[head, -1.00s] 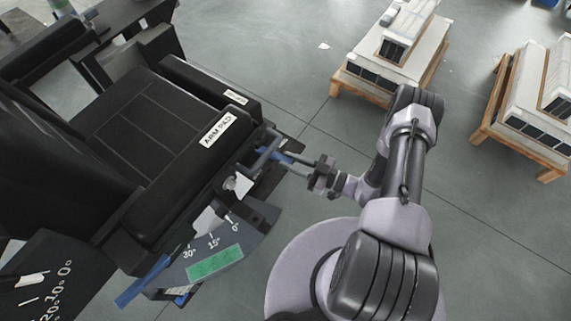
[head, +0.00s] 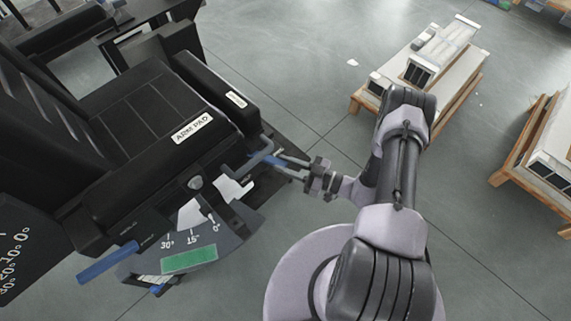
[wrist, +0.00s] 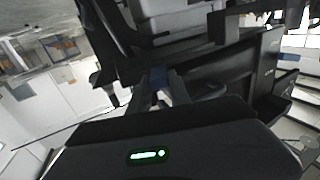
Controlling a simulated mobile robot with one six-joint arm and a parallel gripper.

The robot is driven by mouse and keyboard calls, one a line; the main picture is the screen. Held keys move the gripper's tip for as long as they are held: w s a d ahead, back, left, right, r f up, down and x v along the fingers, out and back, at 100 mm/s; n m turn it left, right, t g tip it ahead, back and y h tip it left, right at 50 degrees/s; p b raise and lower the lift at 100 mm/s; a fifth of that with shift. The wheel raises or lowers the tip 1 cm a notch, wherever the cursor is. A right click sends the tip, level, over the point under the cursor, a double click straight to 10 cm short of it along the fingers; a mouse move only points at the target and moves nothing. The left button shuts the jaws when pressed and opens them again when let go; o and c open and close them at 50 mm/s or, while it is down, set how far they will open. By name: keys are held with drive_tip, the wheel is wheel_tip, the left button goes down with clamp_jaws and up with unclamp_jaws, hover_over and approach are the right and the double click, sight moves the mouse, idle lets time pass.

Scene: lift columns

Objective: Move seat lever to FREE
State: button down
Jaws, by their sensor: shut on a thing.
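The black seat (head: 145,115) stands at the left of the head view, with an "ARM PAD" label on its near armrest. A grey bent lever (head: 243,168) with a blue grip (head: 263,160) sticks out from its side. My gripper (head: 284,164) is shut on the blue grip, coming from the right. In the wrist view the blue grip (wrist: 158,79) shows between the two fingers, partly hidden by them. No FREE marking is readable in either view.
A dial plate with 30°, 15°, 0° marks and a green patch (head: 189,259) sits below the lever. A second blue handle (head: 107,263) juts out at lower left. Loaded wooden pallets (head: 430,70) stand at upper right.

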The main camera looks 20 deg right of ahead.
drive_tip(key=c, duration=1.2)
unclamp_jaws()
drive_tip(key=shift+w, duration=0.1)
drive_tip(key=shift+d, duration=0.15)
drive_tip(key=p+v, duration=0.3)
drive_tip(key=v, duration=1.4)
drive_tip(key=shift+d, duration=0.1)
